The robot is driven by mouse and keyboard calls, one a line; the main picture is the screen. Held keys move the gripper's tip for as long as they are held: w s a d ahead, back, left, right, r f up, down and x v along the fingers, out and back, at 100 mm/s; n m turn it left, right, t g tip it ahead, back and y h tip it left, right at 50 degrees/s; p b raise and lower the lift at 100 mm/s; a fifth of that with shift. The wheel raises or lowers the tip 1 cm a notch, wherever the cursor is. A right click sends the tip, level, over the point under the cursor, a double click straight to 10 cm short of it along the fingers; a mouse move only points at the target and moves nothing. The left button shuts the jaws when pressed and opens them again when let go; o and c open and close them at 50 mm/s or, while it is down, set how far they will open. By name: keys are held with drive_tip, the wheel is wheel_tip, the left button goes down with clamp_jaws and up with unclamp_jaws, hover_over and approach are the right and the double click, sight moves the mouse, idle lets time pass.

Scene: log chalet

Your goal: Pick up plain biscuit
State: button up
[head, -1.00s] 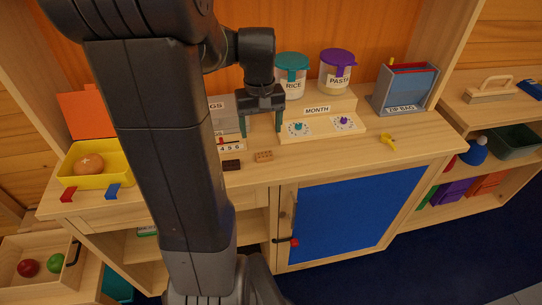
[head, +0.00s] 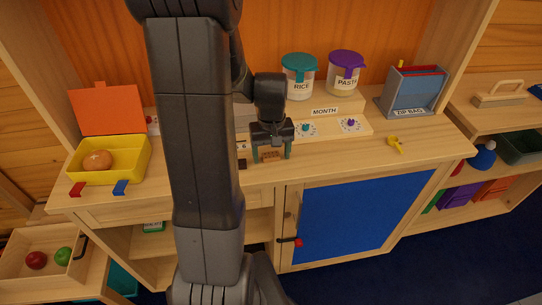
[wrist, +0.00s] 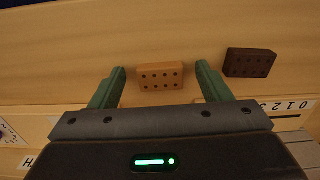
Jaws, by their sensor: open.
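The plain biscuit (wrist: 161,76) is a light tan rectangle with rows of small holes, flat on the wooden counter. In the head view the plain biscuit (head: 271,155) shows between my fingers. My gripper (head: 272,155) is open and points down over it. In the wrist view the green fingertips of my gripper (wrist: 161,70) stand apart on either side of the biscuit, with gaps and no visible contact. I cannot tell the exact height of the fingertips above the counter.
A dark brown biscuit (wrist: 250,62) lies close beside one finger. Behind stands a wooden MONTH stand (head: 325,112) with dials and the RICE (head: 299,80) and PASTA (head: 345,80) jars. A yellow box (head: 130,172) sits left and a yellow key-like piece (head: 396,144) right.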

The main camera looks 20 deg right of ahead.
drive_tip(key=c, duration=1.1)
drive_tip(key=shift+o, duration=0.2)
drive_tip(key=shift+r, duration=0.1)
